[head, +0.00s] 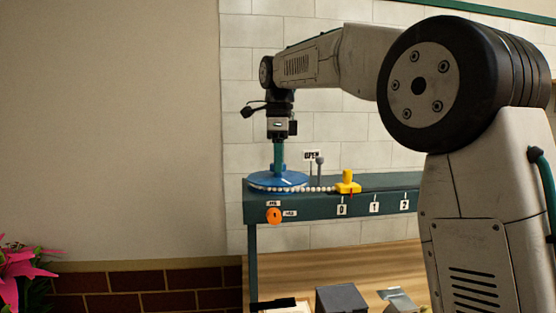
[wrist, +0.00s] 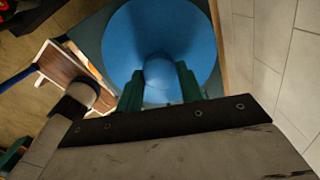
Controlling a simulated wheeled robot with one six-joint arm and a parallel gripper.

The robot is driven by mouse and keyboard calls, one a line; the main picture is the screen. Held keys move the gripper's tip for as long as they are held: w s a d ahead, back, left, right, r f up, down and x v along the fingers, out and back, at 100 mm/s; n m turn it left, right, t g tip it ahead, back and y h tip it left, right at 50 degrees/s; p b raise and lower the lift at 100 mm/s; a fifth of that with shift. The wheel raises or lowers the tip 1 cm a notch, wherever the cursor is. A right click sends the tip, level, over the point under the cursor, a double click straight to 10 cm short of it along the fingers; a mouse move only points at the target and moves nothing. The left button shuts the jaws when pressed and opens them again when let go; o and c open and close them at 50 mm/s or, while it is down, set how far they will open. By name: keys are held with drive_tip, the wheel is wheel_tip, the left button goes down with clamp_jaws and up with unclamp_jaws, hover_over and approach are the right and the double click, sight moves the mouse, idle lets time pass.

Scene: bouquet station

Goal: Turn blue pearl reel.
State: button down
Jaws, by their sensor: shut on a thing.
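The blue pearl reel (head: 268,181) is a wide blue disc lying flat at the left end of a dark green bench. A string of white pearls (head: 308,189) runs from its rim to the right, to a yellow block (head: 347,183) on the bench. My gripper (head: 278,160) points down over the reel's middle. In the wrist view my gripper (wrist: 159,88) has its green fingers on either side of the reel's round central knob (wrist: 160,70), shut on it. The blue disc (wrist: 140,35) spreads out beneath; the fingers hide part of the knob.
The green bench (head: 290,207) carries number tags 0, 1 and 2 and an orange knob (head: 274,215) on its front. A small post (head: 319,170) and an OPEN sign (head: 311,155) stand behind the pearls. A tiled wall is close behind. Pink flowers (head: 20,268) show at lower left.

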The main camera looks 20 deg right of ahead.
drive_tip(key=shift+r+m, duration=0.1)
drive_tip(key=shift+m, duration=1.5)
drive_tip(key=c, duration=0.9)
unclamp_jaws()
wheel_tip(320, 180, up, 8)
drive_tip(key=shift+a+f, duration=0.1)
